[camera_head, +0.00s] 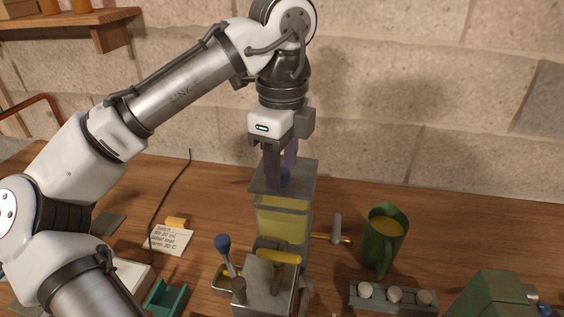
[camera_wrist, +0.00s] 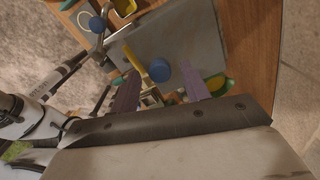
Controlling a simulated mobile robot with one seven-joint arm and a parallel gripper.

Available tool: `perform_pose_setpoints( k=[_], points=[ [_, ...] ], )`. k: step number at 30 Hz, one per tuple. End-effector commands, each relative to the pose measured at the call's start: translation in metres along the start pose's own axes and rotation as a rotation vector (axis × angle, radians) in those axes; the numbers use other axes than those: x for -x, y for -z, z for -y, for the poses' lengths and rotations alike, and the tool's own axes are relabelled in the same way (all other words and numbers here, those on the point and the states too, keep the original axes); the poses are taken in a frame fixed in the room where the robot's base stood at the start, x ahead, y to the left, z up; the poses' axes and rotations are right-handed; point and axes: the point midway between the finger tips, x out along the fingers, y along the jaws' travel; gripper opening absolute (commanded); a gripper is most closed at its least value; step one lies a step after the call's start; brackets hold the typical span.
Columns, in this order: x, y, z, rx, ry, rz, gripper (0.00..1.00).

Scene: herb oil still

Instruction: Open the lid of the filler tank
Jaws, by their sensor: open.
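The filler tank (camera_head: 283,222) stands upright on the bench, a clear-walled box with yellow liquid inside. Its flat grey lid (camera_head: 300,172) lies level across the top and looks closed. A blue knob (camera_head: 285,175) sits on the lid, partly hidden by my fingers. In the wrist view the lid (camera_wrist: 195,40) and the round blue knob (camera_wrist: 160,70) show ahead of my fingers. My gripper (camera_head: 281,174) points down over the lid, open, with its two purple fingers on either side of the knob. The wrist view shows a gap between each finger and the knob.
A blue-tipped lever (camera_head: 224,245) and a yellow handle (camera_head: 279,256) are in front of the tank. A green mug (camera_head: 385,240) and a rack of pale round pieces (camera_head: 393,296) stand right. A note card (camera_head: 172,238) lies left. A stone wall rises behind.

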Motion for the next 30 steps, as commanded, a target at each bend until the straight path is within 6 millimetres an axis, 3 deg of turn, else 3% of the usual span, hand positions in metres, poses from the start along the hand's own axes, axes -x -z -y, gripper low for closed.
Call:
perform_pose_setpoints(
  k=[10,21,30],
  points=[
    [-0.0045,0.0001,0.0000,0.000,0.000,0.001,0.46],
    [-0.0042,0.0000,0.0000,0.000,0.000,0.000,0.00],
    [-0.0029,0.0014,0.0008,0.000,0.000,0.000,0.00]
  ],
)
